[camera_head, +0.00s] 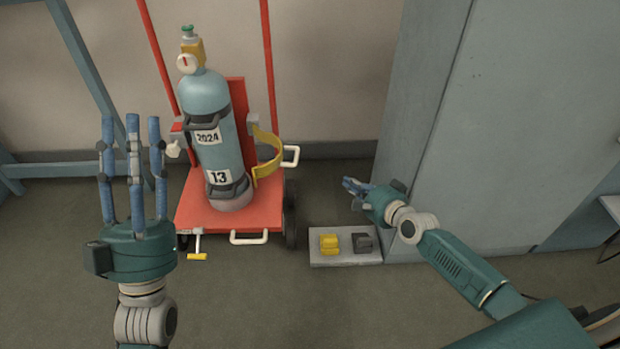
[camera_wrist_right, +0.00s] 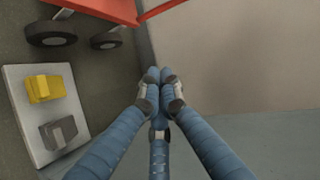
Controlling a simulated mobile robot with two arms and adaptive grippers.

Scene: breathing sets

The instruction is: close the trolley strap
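A red trolley (camera_head: 190,208) stands against the back wall in the head view and carries a blue-grey gas cylinder (camera_head: 213,150) marked 2024 and 13. The yellow strap (camera_head: 272,150) curves out from the trolley's right side and does not cross the cylinder's front, so it stands open. My left gripper (camera_head: 133,125) is open and empty, its fingers upright, at the left in front of the trolley. My right gripper (camera_head: 350,188) is right of the trolley, apart from the strap. In the right wrist view its fingertips (camera_wrist_right: 160,84) meet with nothing visible between them.
A light grey plate (camera_head: 318,259) on the floor holds a yellow block (camera_head: 329,243) and a dark block (camera_head: 362,243). A tall grey cabinet (camera_head: 500,130) stands close behind my right gripper. A yellow-ended lever (camera_head: 197,256) sticks out low at the trolley's front left.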

